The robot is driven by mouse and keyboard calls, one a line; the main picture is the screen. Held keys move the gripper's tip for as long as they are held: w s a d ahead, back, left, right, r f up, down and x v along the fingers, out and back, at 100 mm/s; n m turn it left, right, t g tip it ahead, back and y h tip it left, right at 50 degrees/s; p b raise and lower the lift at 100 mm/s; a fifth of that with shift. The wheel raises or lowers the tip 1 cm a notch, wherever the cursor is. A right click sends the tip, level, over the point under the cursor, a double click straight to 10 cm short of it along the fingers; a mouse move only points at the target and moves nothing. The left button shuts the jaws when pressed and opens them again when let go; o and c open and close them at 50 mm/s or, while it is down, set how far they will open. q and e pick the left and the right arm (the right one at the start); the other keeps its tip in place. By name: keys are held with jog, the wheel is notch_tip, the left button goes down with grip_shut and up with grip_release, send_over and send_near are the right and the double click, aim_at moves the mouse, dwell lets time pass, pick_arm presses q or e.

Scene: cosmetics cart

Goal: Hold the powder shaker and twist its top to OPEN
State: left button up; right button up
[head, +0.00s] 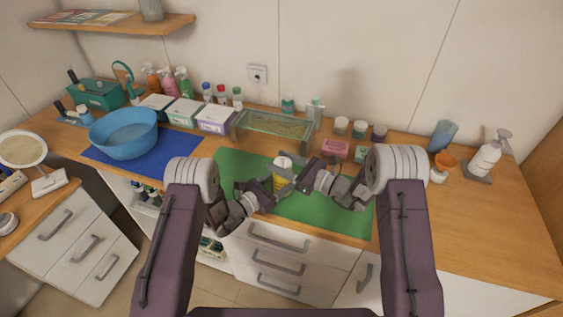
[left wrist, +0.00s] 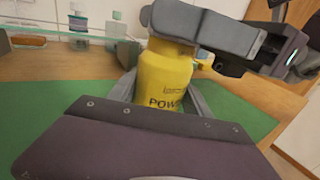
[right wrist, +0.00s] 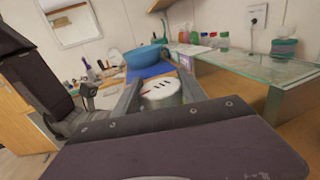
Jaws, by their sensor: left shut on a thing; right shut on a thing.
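The powder shaker has a yellow body (left wrist: 166,75) with dark lettering and a light round top (right wrist: 160,92) with dark slots and a small red mark. In the head view the shaker (head: 281,180) stands upright between my two grippers, over the green mat (head: 310,211). My left gripper (head: 275,186) is shut on its yellow body, one finger on each side. My right gripper (head: 294,176) is shut on the top, with its fingers around the rim. In the left wrist view the right gripper hides the top. Whether the shaker touches the mat cannot be told.
A glass shelf (head: 272,126) stands behind the mat. A pink box (head: 335,149) lies right of it, near several small jars. A blue basin (head: 124,133) sits on a blue mat (head: 160,160) at left. A pump bottle (head: 487,157) stands at far right. The right counter is mostly clear.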

jog(key=n+g+y, duration=0.1)
jog(key=n+g, duration=0.2)
jog(key=g, duration=0.1)
jog(key=n+g+y, duration=0.1)
jog(key=n+g, duration=0.2)
jog(key=g, duration=0.2)
jog(key=shift+y, duration=0.4)
jog(key=shift+s+n+g, duration=0.1)
jog(key=shift+n+g, duration=0.2)
jog(key=shift+g, duration=0.2)
jog(key=o, duration=1.4)
jog(key=shift+c, duration=0.2)
jog(key=d, duration=1.2)
